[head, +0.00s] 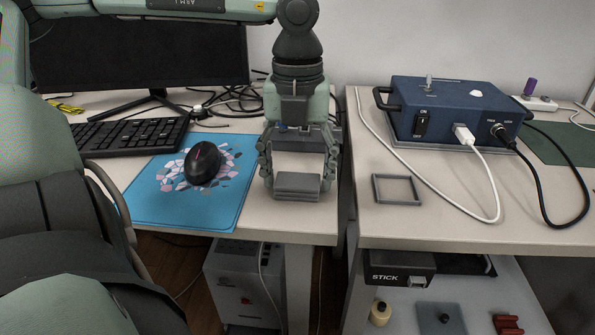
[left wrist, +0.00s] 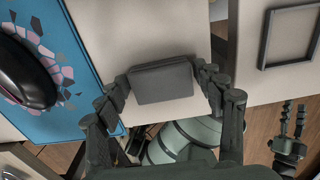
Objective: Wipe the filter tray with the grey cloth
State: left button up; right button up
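The grey cloth (head: 297,186) is a folded grey pad lying near the front edge of the left table; it also shows in the left wrist view (left wrist: 163,82). My left gripper (head: 298,178) points down over it with its fingers apart, one on each side of the cloth. In the left wrist view, a small gap shows between the cloth and the right finger; contact on the left is unclear. The filter tray (head: 397,189), a thin grey square frame, lies flat on the right table. What seems to be my right gripper (left wrist: 291,125) is low at the lower right of the left wrist view.
A blue mouse mat (head: 220,207) with a black mouse (head: 203,163) lies left of my left gripper. A narrow gap separates the two tables. A blue instrument box (head: 455,108) stands behind the tray, and its white cable (head: 440,188) runs past the tray's right side.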

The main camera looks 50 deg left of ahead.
aim_at(297, 177)
pick_arm(q)
jog(key=shift+r, duration=0.25)
dwell(0.5)
jog(key=c, duration=1)
jog(key=shift+o, duration=0.2)
jog(key=shift+r+p, duration=1.35)
jog(key=shift+r, duration=1.7)
jog(key=shift+f, duration=0.1)
jog(key=shift+f+b, duration=1.5)
jog(key=shift+f, duration=1.45)
